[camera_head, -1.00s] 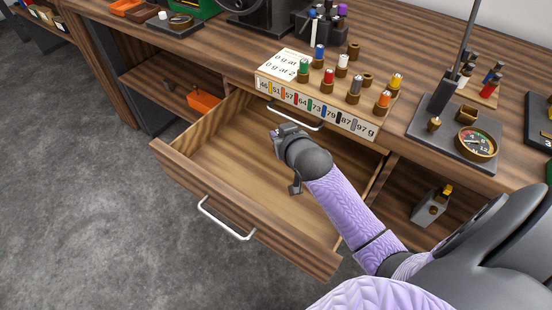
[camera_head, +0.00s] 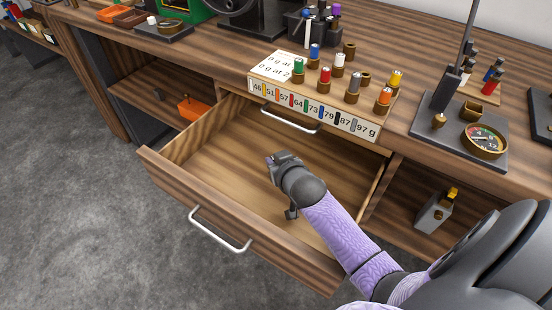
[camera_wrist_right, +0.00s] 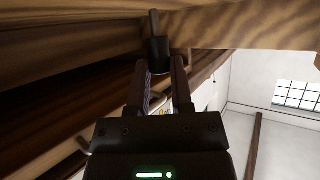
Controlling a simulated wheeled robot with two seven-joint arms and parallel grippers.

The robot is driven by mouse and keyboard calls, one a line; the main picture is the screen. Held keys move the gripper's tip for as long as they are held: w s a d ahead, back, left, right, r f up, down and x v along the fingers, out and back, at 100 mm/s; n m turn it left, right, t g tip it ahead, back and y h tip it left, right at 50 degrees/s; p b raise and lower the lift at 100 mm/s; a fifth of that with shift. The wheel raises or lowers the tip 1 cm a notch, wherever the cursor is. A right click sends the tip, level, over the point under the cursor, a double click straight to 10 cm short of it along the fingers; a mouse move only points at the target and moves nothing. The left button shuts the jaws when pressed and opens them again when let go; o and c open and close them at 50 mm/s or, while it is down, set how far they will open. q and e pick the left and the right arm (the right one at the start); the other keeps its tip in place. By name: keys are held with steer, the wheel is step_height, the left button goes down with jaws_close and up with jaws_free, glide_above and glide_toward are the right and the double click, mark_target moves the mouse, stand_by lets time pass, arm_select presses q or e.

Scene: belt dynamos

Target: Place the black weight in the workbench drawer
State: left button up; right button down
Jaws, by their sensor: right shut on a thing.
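The workbench drawer (camera_head: 215,165) is pulled open below the bench top, and its visible floor looks bare. My right gripper (camera_head: 280,160) is over the drawer's inside, right of its middle. In the right wrist view its fingers (camera_wrist_right: 159,72) are shut on the black weight (camera_wrist_right: 158,50), a dark cylinder with a thin stem. The weight is hidden by the gripper in the head view. I cannot tell how far it is above the drawer floor. My left gripper is not in view.
A rack (camera_head: 315,107) with several coloured weights and number labels stands on the bench just behind the drawer. Open shelves flank the drawer, with an orange bin (camera_head: 191,108) at left and a grey box (camera_head: 433,213) at right.

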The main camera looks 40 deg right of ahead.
steer(key=c, duration=0.5)
jaws_free()
